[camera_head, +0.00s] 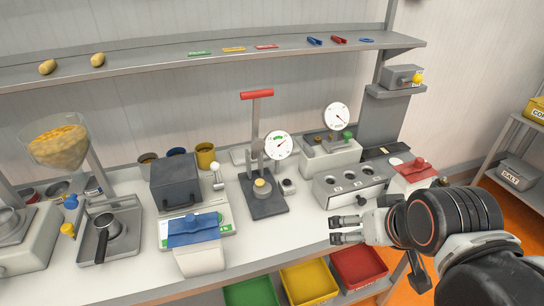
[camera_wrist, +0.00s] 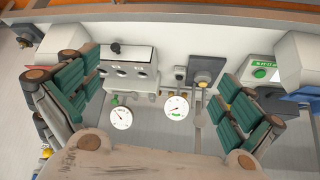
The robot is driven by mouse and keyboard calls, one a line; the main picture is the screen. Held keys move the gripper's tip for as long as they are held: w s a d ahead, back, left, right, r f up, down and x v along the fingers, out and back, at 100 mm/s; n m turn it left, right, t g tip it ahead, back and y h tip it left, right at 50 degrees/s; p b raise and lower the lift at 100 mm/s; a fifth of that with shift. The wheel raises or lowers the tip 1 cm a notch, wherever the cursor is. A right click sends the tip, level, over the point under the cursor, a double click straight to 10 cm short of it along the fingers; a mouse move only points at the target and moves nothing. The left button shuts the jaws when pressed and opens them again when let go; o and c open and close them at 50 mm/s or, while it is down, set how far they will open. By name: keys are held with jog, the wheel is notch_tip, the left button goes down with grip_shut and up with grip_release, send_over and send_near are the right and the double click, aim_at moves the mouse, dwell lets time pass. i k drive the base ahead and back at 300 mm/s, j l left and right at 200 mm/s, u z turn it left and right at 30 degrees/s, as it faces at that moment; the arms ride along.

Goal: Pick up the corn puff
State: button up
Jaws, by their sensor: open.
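Two yellow-tan oval pieces that look like corn puffs lie on the upper shelf at the left in the head view, the left one (camera_head: 47,66) and the right one (camera_head: 97,60). A small yellowish round piece (camera_head: 262,186) sits on the base of the red-handled press (camera_head: 266,207); I cannot tell whether it is a puff. My gripper (camera_head: 333,230) is above the right front of the bench, far from the shelf pieces. Its green-padded fingers are spread wide and empty in the wrist view (camera_wrist: 160,88).
The bench holds a hopper of yellow grains (camera_head: 57,150), a dark box (camera_head: 176,182), a blue-topped scale (camera_head: 194,230), two dials and a block with holes (camera_head: 352,185). Green, yellow (camera_head: 310,283) and red bins stand below its front edge. Small clips lie on the shelf (camera_head: 150,72).

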aim_at(260, 182)
jog(key=j+z, duration=0.2)
jog(key=j, duration=1.85)
jog(key=j+z, duration=0.15)
jog(key=z, duration=0.85)
